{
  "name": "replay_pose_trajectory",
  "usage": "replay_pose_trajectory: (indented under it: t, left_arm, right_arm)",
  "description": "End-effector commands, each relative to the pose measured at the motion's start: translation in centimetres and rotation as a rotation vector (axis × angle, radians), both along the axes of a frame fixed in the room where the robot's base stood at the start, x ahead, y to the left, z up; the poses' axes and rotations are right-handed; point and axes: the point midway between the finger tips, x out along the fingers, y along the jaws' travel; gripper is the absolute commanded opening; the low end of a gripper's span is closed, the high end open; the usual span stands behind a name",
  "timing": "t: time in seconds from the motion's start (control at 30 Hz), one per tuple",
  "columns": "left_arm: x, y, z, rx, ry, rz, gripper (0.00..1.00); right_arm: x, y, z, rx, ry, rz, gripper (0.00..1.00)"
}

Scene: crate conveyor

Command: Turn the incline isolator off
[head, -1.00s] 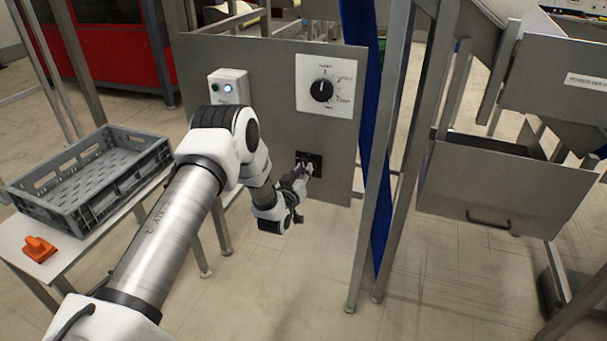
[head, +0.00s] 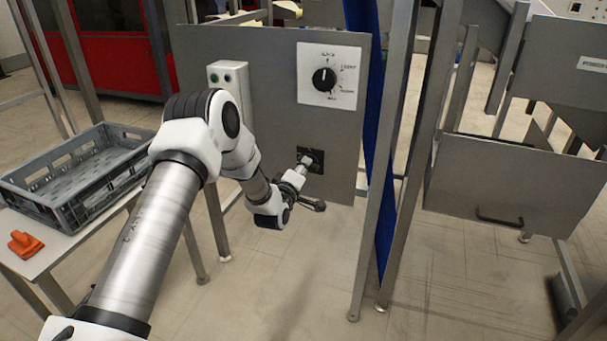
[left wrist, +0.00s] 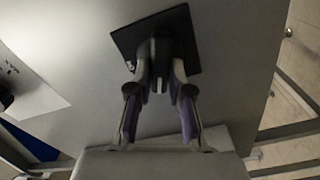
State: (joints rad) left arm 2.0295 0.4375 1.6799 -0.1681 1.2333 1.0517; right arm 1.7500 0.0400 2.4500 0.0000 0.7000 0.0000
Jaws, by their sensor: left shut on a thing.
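The isolator is a black square plate (head: 318,154) low on the grey panel, taken to be the incline isolator. My left gripper (head: 304,163) reaches it from the front. In the left wrist view the plate (left wrist: 184,28) looks tilted, and the two fingers of my left gripper (left wrist: 159,80) are closed around its handle (left wrist: 161,50). The fingers hide most of the handle, so its exact position is hard to read. My right gripper is not in view.
Above are a white dial plate (head: 345,89) with a black knob and a button box (head: 229,76), unlit and partly behind my arm. A grey crate (head: 70,215) and an orange object (head: 25,244) lie on the left table. A metal post (head: 388,200) stands right of the panel.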

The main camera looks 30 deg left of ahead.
Motion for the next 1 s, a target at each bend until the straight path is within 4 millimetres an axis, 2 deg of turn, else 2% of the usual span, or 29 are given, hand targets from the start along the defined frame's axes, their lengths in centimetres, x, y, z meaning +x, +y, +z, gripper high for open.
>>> replay_pose_trajectory:
  t: [0.1,0.5,1.0]
  left_arm:
    - [0.0,0.1,-0.4,-0.098,-0.025,0.001,0.00]
    - [0.0,0.1,-0.3,-0.327,-0.080,0.000,0.00]
    - [0.0,0.1,-0.2,-0.374,-0.091,0.000,0.00]
  right_arm:
    - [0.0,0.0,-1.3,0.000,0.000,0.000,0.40]
    - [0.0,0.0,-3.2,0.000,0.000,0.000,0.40]
    - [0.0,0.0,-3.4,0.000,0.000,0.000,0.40]
